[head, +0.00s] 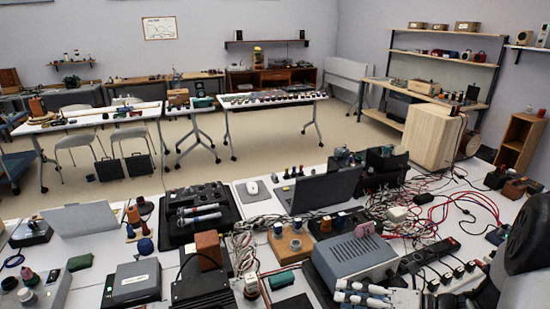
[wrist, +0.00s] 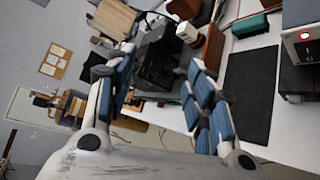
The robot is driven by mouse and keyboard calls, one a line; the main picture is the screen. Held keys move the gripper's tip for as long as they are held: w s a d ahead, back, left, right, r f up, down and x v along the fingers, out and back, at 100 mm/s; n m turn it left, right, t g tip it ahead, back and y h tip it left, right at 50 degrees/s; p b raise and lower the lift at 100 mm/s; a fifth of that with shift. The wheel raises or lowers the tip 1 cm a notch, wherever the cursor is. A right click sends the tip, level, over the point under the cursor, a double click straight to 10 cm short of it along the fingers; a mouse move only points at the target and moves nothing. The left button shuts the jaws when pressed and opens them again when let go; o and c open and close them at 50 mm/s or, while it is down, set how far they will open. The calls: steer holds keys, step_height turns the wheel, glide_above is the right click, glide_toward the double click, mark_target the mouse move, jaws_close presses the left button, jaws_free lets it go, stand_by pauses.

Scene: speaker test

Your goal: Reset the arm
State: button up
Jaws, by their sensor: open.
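My gripper (wrist: 152,72) shows in the wrist view with its two blue-padded fingers spread apart and nothing held between them. A black ridged device (wrist: 158,62) lies beyond the gap between the fingers; I cannot tell its distance. In the head view, pale and dark-blue finger parts at the bottom edge look like my gripper (head: 366,294), in front of a grey box-shaped device (head: 352,258). Part of my dark arm (head: 525,250) fills the right edge. The wrist view is strongly tilted.
The near table is crowded with a laptop (head: 318,188), a mixer (head: 198,212), a power strip (head: 432,262) and tangled red and black cables (head: 468,208). The wrist view shows a black mat (wrist: 250,95) and a brown block (wrist: 213,47). Open floor (head: 255,155) lies beyond the table.

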steer(key=s+a+r+n+g+h, duration=0.35)
steer(key=s+n, duration=0.25)
steer(key=n, duration=0.3)
steer(key=s+a+r+n+g+h, duration=0.2)
steer(key=s+a+r+n+g, duration=0.25)
steer(key=n, duration=0.45)
steer(key=s+d+r+n+t+h, duration=0.2)
steer(key=s+r+n+t+h, duration=0.1)
steer(key=n, duration=0.6)
steer(key=s+d+r+n+t+h, duration=0.2)
steer(key=s+n+h, duration=0.3)
steer(key=n, duration=0.4)
steer(key=shift+s+r+t, duration=0.55)
steer(key=shift+s+t, duration=0.05)
steer(key=shift+s, duration=0.3)
steer(key=shift+d, duration=0.1)
steer(key=shift+c, duration=0.3)
